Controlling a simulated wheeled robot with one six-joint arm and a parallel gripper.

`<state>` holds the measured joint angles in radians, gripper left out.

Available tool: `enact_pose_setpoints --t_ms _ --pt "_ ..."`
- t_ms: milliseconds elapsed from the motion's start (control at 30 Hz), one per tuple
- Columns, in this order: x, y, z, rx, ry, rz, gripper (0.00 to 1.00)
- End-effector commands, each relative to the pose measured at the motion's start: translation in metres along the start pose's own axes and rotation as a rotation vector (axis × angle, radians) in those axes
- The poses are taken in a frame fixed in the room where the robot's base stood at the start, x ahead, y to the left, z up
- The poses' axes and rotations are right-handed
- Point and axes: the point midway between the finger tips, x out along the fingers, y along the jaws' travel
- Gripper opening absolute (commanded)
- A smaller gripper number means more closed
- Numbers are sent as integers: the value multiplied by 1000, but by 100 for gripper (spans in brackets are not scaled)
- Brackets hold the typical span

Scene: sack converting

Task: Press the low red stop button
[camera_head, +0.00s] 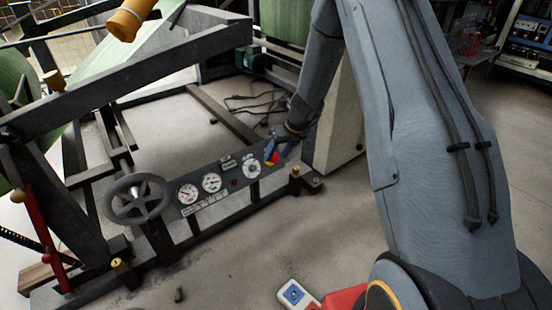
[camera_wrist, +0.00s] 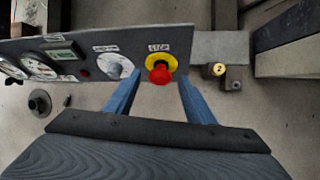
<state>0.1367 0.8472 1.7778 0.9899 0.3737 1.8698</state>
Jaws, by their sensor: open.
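The red stop button (camera_wrist: 161,74) sits on a yellow backing at the right end of a grey control panel (camera_wrist: 90,82). In the head view the button (camera_head: 270,161) is partly hidden by my gripper (camera_head: 281,147). In the wrist view my gripper (camera_wrist: 155,92) is open, with its two blue fingers apart and nothing between them. The button shows between and just beyond the fingertips. I cannot tell whether a finger touches it.
The panel also bears gauges (camera_head: 211,182) and a white dial (camera_head: 252,168). A handwheel (camera_head: 138,199) stands to its left. A yellow-topped post (camera_head: 295,172) is right of the panel. Cables (camera_head: 255,103) lie on the floor behind. Open floor (camera_head: 225,255) lies in front.

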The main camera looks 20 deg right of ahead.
Motion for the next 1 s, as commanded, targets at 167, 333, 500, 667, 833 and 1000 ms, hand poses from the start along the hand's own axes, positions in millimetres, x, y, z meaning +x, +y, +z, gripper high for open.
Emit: enact_pose_setpoints --t_ms 167,333,500,667,833,1000 --pt "12 0 1 -1 -1 0 49" --pt "11 0 1 -1 -1 0 49" --pt "11 0 0 -1 -1 0 24" --pt "11 0 0 -1 0 0 0" --pt "11 0 1 -1 0 0 0" --pt "14 1 3 -1 1 1 0"
